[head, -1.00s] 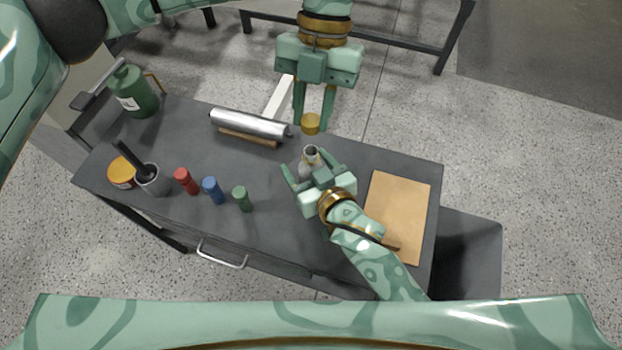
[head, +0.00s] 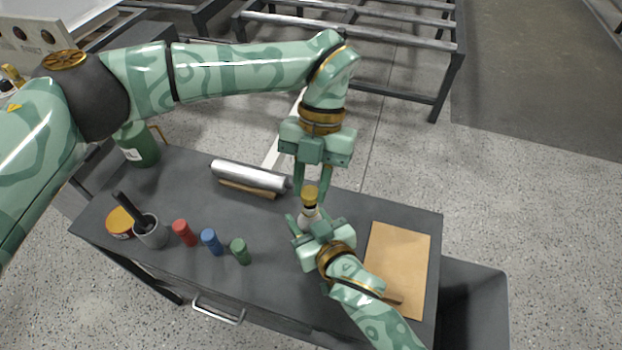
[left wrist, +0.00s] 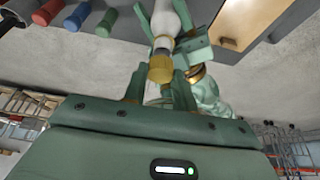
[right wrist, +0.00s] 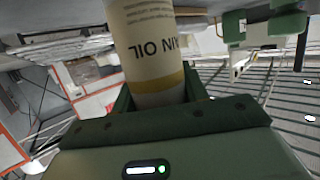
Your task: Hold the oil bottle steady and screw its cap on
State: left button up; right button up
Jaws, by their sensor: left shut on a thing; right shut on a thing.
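The oil bottle (head: 308,214) stands upright over the grey bench, pale with a cream label. Its label, upside down with the word OIL, fills the middle of the right wrist view (right wrist: 150,45). My right gripper (head: 306,224) is shut around the bottle's body. The gold-yellow cap (head: 310,193) is between the fingers of my left gripper (head: 312,192), which is shut on it from above. In the left wrist view the cap (left wrist: 161,68) lines up with the bottle's neck and appears to meet it. I cannot tell whether the threads engage.
Red (head: 184,232), blue (head: 211,241) and green (head: 240,250) cylinders stand left of the bottle. A grey cup (head: 151,233), yellow tin (head: 120,222) and green can (head: 139,146) are farther left. A silver roll (head: 249,175) lies behind; a tan board (head: 397,262) lies right.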

pick_arm(q)
jog(key=shift+f, duration=0.15)
dwell(0.4)
jog(key=shift+f, duration=0.8)
jog(key=shift+f, duration=0.6)
